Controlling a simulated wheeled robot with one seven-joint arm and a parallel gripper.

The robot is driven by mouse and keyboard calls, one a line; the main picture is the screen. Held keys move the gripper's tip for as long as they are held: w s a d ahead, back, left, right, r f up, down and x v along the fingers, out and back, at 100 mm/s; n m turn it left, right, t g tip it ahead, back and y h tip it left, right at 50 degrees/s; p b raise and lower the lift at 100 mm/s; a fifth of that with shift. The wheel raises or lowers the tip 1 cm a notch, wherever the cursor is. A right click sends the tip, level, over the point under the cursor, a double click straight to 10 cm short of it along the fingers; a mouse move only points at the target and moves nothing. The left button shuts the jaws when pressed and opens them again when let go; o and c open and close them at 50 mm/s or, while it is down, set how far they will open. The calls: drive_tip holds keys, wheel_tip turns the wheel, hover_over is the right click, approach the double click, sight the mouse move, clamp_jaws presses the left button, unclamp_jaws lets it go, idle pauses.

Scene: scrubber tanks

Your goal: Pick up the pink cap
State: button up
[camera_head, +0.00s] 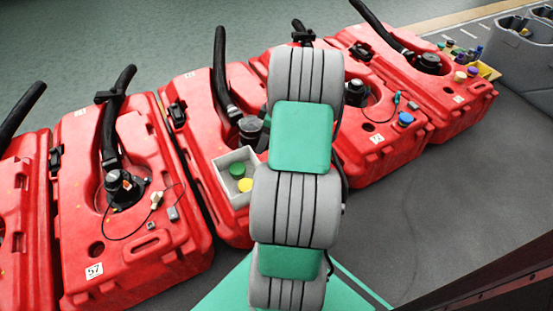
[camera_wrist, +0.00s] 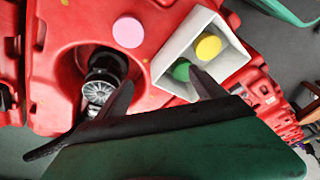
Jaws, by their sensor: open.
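The pink cap (camera_wrist: 128,32) is a flat round disc on the red tank (camera_wrist: 90,20) in the wrist view, between a round black fitting and a white box. It does not show in the head view, where my arm covers part of that tank. My gripper (camera_wrist: 160,80) is open in the wrist view, with its two dark fingers apart and nothing seen between them. The pink cap appears above the fingertips in the picture, nearer the left finger, and apart from both. The fingers are hidden in the head view.
The white box (camera_wrist: 161,66) holds a green cap (camera_wrist: 181,70) and a yellow cap (camera_wrist: 208,46); the right finger overlaps it in the picture. A black fitting (camera_wrist: 103,82) stands by the left finger. Red tanks with upright black hoses (camera_head: 222,75) line the floor.

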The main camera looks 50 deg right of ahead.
drive_tip(key=s+d+f+n, duration=0.1)
drive_tip(key=s+d+f, duration=0.35)
drive_tip(key=d, duration=0.25)
drive_tip(key=shift+t, duration=0.5)
drive_tip(key=b+x, duration=0.1)
drive_tip(key=x, duration=0.2)
drive_tip(key=b+x, duration=0.1)
drive_tip(key=x, duration=0.2)
drive_tip(key=b+x, duration=0.2)
drive_tip(key=x, duration=0.1)
drive_tip(key=shift+w+r, duration=0.1)
drive_tip(key=shift+w, duration=0.25)
drive_tip(key=shift+r, duration=0.1)
drive_tip(key=c, duration=1.4)
drive_tip(key=shift+c, duration=0.2)
